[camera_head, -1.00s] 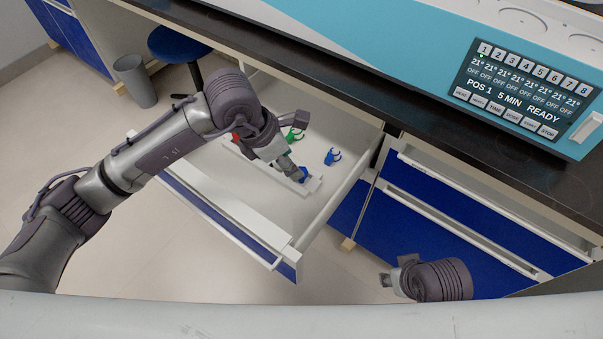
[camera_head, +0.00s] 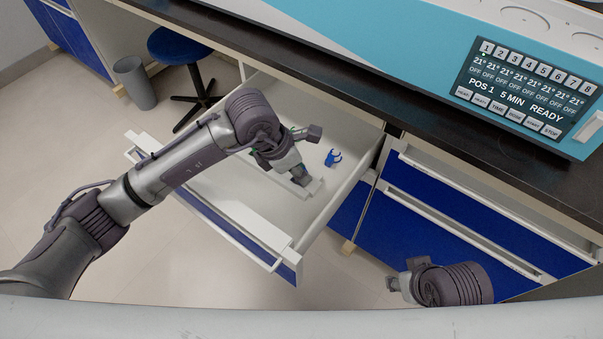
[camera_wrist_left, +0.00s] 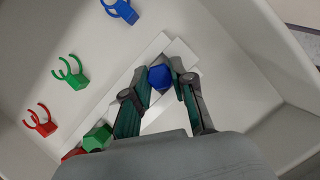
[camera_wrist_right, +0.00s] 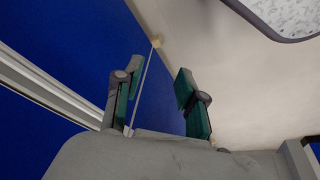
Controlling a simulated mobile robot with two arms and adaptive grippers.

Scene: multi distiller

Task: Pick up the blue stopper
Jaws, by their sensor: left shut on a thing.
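The blue stopper (camera_wrist_left: 160,77) is between the fingertips of my left gripper (camera_wrist_left: 162,80) in the left wrist view. The gripper is shut on it, at the end of a white rack (camera_wrist_left: 183,52) in the open drawer. In the head view my left gripper (camera_head: 303,181) reaches down into the drawer and hides the stopper. My right gripper (camera_wrist_right: 157,85) is open and empty in the right wrist view, away from the drawer. In the head view it is low on the right (camera_head: 397,284).
A green stopper (camera_wrist_left: 97,137) and a partly hidden red one (camera_wrist_left: 73,153) sit along the rack. Blue (camera_wrist_left: 122,11), green (camera_wrist_left: 71,73) and red (camera_wrist_left: 40,120) clips lie on the drawer floor. The drawer's side wall (camera_head: 338,208) is close right of my left gripper.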

